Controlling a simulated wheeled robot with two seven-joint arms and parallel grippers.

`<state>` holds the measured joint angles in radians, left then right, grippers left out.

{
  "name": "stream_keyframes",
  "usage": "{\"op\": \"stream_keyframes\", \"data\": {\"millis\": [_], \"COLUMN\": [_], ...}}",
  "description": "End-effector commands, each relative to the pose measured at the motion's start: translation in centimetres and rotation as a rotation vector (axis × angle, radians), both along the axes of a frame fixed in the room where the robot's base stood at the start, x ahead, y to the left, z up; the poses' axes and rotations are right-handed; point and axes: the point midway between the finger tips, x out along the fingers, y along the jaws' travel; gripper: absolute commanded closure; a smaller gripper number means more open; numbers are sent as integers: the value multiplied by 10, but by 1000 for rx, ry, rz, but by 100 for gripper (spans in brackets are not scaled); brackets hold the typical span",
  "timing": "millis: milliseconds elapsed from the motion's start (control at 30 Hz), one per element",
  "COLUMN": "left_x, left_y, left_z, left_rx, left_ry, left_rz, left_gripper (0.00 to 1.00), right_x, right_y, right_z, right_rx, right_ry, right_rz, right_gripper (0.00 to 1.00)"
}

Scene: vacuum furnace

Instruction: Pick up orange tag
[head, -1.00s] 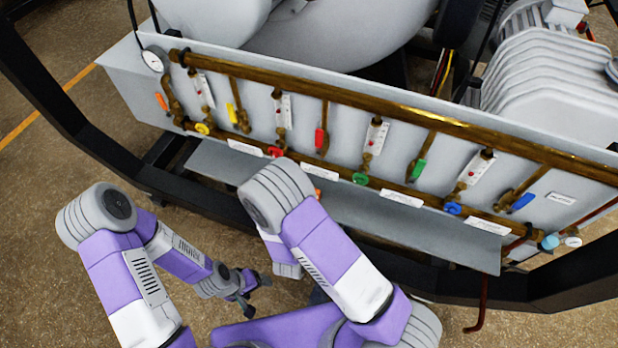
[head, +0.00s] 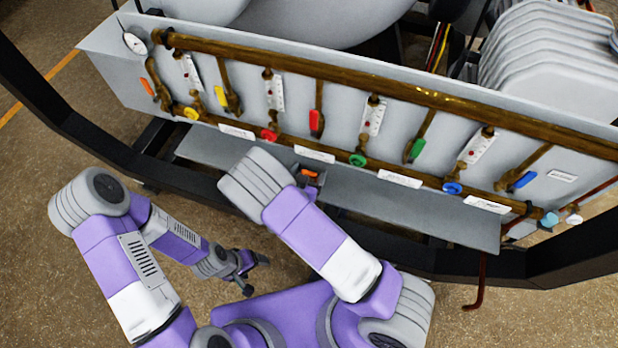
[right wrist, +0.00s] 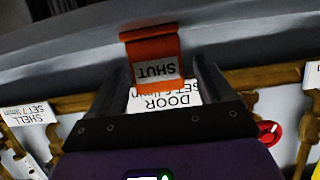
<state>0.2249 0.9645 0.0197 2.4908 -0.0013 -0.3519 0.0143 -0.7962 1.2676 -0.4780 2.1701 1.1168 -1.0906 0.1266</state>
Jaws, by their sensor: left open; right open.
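The orange tag (right wrist: 150,46) bears a label reading SHUT, upside down in the right wrist view. It stands at the shelf edge and also shows in the head view (head: 309,173), partly hidden by my right arm. My right gripper (right wrist: 162,72) is open, with one finger to each side of the tag's lower part; I cannot tell whether either finger touches it. In the head view this gripper is mostly hidden behind my arm. My left gripper (head: 252,272) hangs low over the floor, open and empty, away from the tag.
A grey panel carries brass pipes (head: 400,92) with coloured valve handles and white labels. A grey shelf (head: 400,215) runs below it. A dark frame rail (head: 90,150) curves in front. A white DOOR label (right wrist: 165,100) lies behind my right fingers. The floor at left is clear.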

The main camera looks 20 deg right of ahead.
Motion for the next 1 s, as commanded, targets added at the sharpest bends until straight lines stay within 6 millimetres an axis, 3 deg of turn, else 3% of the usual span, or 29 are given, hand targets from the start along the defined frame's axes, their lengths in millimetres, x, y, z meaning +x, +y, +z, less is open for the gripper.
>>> {"op": "stream_keyframes", "data": {"millis": [167, 500, 800, 1000], "left_x": [0, 0, 0, 0], "left_y": [0, 0, 0, 0], "left_z": [0, 0, 1, 13], "left_rx": [0, 0, 0, 0], "left_ry": [0, 0, 0, 0], "left_rz": [0, 0, 0, 0], "left_gripper": [24, 24, 24, 24], "right_x": [0, 0, 0, 0], "right_y": [0, 0, 0, 0], "right_z": [0, 0, 3, 35], "right_rx": [-1, -1, 0, 3], "right_ry": [1, 1, 0, -3], "right_rz": [0, 0, 0, 0], "right_gripper": [21, 73, 74, 74]}}
